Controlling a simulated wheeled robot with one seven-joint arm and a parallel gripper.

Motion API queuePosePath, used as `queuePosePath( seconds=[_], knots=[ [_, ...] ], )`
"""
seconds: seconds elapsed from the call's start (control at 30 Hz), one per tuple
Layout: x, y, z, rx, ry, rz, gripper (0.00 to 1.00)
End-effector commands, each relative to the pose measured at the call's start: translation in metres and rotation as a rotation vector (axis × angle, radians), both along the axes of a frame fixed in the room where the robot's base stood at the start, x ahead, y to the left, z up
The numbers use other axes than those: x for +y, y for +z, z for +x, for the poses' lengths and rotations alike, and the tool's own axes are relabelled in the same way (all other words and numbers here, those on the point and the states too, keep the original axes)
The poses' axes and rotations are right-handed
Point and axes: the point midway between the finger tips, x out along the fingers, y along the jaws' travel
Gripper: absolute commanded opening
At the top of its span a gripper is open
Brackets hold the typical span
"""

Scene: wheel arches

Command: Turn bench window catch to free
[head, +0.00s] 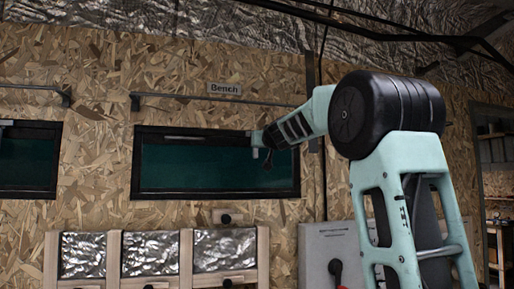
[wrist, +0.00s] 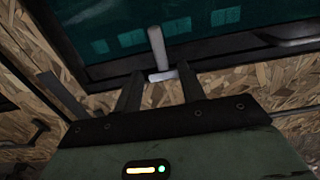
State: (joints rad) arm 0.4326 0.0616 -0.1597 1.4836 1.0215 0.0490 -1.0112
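The bench window (head: 195,168) is a dark-framed teal pane under the "Bench" sign. My gripper (head: 256,147) is at the right part of its top edge in the head view. In the wrist view, the grey window catch (wrist: 157,42) is a lever standing across the dark frame from a short crosswise base. My gripper (wrist: 159,73) is open, with one dark finger on each side of the catch's base. A gap shows between the fingers. I cannot tell whether either finger touches the catch. In the head view my gripper and wrist hide most of the catch.
A second window (head: 28,160) is at the left. A thin rail (head: 215,99) runs above the bench window. Below are several foil-faced panels (head: 225,250) in wooden frames and a grey box (head: 325,245). In the wrist view another grey bar (wrist: 290,44) lies at the right.

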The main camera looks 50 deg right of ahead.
Motion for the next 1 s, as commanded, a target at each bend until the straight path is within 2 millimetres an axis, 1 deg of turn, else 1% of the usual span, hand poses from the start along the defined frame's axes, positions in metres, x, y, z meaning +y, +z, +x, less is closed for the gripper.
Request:
queuePosePath(
  seconds=[0.03, 0.1, 0.3, 0.5, 0.77, 0.87, 0.9, 0.93, 1.0],
  knots=[
    [-0.007, 0.0, 0.01, 0.002, -0.002, 0.0, 0.4],
    [-0.014, 0.001, 0.021, 0.002, -0.002, 0.0, 0.4],
    [-0.028, 0.002, 0.045, 0.001, -0.001, 0.001, 0.4],
    [-0.034, 0.001, 0.055, 0.0, 0.0, 0.0, 0.4],
    [-0.034, 0.0, 0.056, 0.0, 0.0, 0.0, 0.4],
    [-0.034, 0.0, 0.056, 0.0, 0.0, 0.0, 0.15],
    [-0.034, 0.0, 0.055, 0.0, 0.0, 0.0, 0.04],
    [-0.034, 0.0, 0.055, 0.0, 0.0, 0.0, 0.0],
    [-0.034, 0.0, 0.055, 0.0, 0.0, 0.0, 0.0]
  ],
)
